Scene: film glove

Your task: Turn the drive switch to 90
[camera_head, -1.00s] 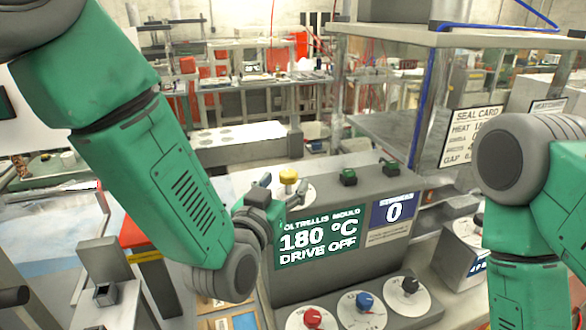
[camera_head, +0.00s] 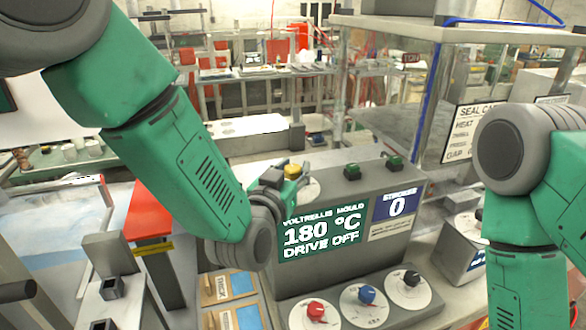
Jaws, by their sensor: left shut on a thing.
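The moulding console (camera_head: 330,285) stands in the middle, its green display (camera_head: 322,232) reading "180 °C" and "DRIVE OFF". A yellow knob (camera_head: 292,171) sits on a pale round dial on the console's top left. My left gripper (camera_head: 289,178) reaches in from the left and is shut on the yellow knob, hiding part of it and its dial. Red (camera_head: 316,310), blue (camera_head: 367,294) and black (camera_head: 411,278) knobs sit on white dials at the console's front. My right arm shows at the right, but its gripper is out of view.
A counter panel (camera_head: 397,207) reads 0. A framed, shelf-topped machine (camera_head: 455,38) stands behind at right, with a seal card (camera_head: 473,132). A red-topped post (camera_head: 150,209) stands at left.

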